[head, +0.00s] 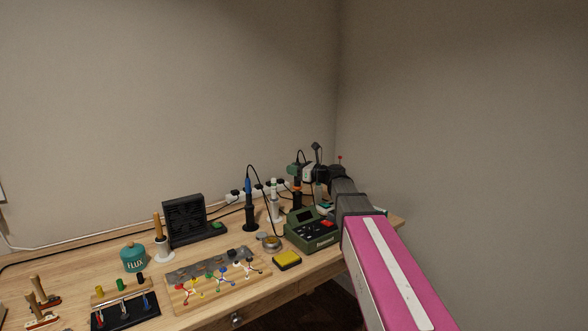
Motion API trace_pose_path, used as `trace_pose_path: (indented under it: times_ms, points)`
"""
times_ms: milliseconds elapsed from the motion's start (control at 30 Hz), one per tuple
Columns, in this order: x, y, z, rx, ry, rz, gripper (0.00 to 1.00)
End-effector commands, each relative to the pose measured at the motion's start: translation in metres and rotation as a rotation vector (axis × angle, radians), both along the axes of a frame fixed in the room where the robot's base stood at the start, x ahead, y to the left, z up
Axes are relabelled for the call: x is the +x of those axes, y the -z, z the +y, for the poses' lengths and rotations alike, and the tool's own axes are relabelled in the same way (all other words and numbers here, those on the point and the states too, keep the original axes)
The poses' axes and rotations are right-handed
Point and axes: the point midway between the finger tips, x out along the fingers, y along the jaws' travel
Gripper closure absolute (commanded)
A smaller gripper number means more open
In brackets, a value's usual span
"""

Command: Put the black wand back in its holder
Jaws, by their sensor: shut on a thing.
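My gripper (312,174) is at the far right end of the bench, small and partly hidden by my own wrist. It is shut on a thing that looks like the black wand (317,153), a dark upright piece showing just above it. The wand's lower part is hidden. A dark stand with an orange band (297,192) stands just left of my gripper. I cannot tell whether it is the wand's holder, or whether the wand touches it.
A green station (313,230) is in front of my gripper. A blue-handled iron (248,190) and a white stand (274,205) are to its left. A yellow sponge (287,258), black fan box (189,219) and flux jar (133,258) crowd the bench. Walls meet behind.

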Motion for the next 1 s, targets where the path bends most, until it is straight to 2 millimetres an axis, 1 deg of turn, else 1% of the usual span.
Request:
trace_pose_path:
  times_ms: [267, 633, 900, 933, 967, 1000]
  points:
    - [0.0, 0.001, 0.0, 0.0, 0.0, 0.0, 0.95]
    - [0.0, 0.015, 0.0, -0.001, 0.0, 0.0, 0.95]
    - [0.0, 0.016, 0.0, 0.0, 0.0, 0.0, 0.95]
    - [0.0, 0.016, 0.0, 0.0, 0.0, 0.0, 0.69]
    - [0.0, 0.016, 0.0, 0.0, 0.0, 0.0, 0.6]
    - [0.0, 0.016, 0.0, 0.0, 0.0, 0.0, 0.47]
